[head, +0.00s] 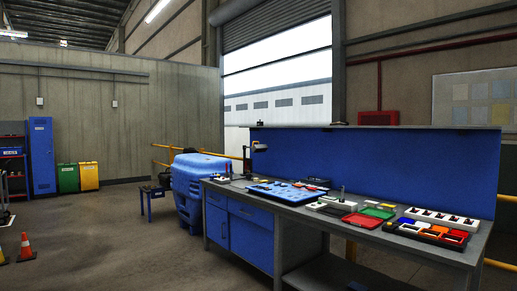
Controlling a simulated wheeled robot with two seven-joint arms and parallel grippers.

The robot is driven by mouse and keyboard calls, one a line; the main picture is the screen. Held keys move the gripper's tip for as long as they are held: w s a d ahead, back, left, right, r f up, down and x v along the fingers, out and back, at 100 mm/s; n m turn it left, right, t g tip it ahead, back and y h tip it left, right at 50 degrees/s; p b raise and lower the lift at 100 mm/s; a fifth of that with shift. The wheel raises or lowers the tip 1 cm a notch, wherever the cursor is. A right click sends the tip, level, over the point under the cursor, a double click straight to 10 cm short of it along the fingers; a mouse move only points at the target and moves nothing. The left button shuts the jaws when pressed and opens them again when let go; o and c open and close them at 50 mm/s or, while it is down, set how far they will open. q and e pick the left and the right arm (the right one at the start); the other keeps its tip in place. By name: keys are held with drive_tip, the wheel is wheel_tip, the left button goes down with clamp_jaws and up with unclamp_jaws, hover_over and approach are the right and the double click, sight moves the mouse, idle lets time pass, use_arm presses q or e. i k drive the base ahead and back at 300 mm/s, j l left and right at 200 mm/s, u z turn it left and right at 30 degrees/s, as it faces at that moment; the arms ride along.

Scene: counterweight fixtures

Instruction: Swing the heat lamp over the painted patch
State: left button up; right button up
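A small dark lamp on a thin arm, which looks like the heat lamp (259,146), stands at the far left end of the workbench, in front of the blue back panel. Its head is raised above the bench top and points to the right. It is small in the picture, so its joint and exact aim cannot be made out. I cannot pick out a painted patch. Neither of my grippers is in view.
The long workbench (300,211) holds a blue board (285,192), red tray (362,220), green tray (378,212) and white socket strip (441,219). A blue bin (197,180) and small table (152,190) stand left. Open floor (110,245) lies in front; a cone (26,247) stands far left.

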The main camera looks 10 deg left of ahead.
sight(257, 148)
drive_tip(key=i+j+u, duration=0.2)
drive_tip(key=i+u, duration=0.15)
drive_tip(key=i, duration=0.2)
drive_tip(key=i+u, duration=0.35)
drive_tip(key=i, duration=0.25)
drive_tip(key=i+u, duration=0.35)
drive_tip(key=i, duration=0.25)
drive_tip(key=i+l+u, duration=0.35)
drive_tip(key=i, duration=0.2)
drive_tip(key=i+j, duration=0.1)
drive_tip(key=i, duration=0.45)
drive_tip(key=i+j+z, duration=0.15)
drive_tip(key=i, duration=0.45)
drive_tip(key=i+j, duration=0.1)
drive_tip(key=i, duration=0.45)
drive_tip(key=i+j+z, duration=0.15)
drive_tip(key=i, duration=0.45)
